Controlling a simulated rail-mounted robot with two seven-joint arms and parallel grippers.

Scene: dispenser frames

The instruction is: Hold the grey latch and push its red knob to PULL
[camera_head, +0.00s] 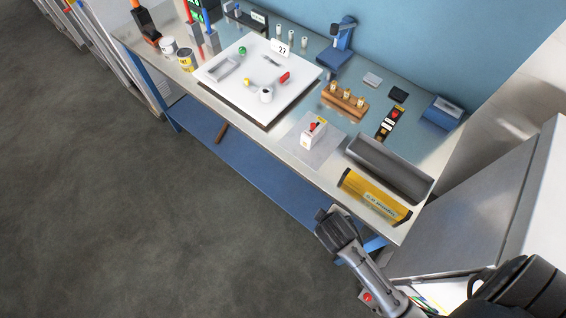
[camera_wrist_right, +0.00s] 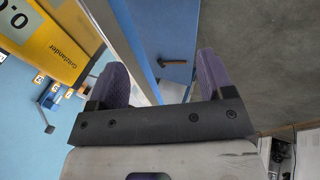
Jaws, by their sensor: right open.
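The latch (camera_head: 312,136) is a small pale grey block with a red knob (camera_head: 313,126) on top, standing on a light grey mat (camera_head: 299,149) near the bench's front edge. The lettering on it is too small to read, so I cannot tell the knob's setting. My right gripper (camera_head: 328,214) is in front of the bench edge, below and apart from the latch. In the right wrist view it (camera_wrist_right: 164,72) is open, with nothing between its two purple-padded fingers. The latch is not visible in that view. My left gripper is not in view.
A white board (camera_head: 225,79) lies to the left. A grey cabinet (camera_head: 470,215) stands at right.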

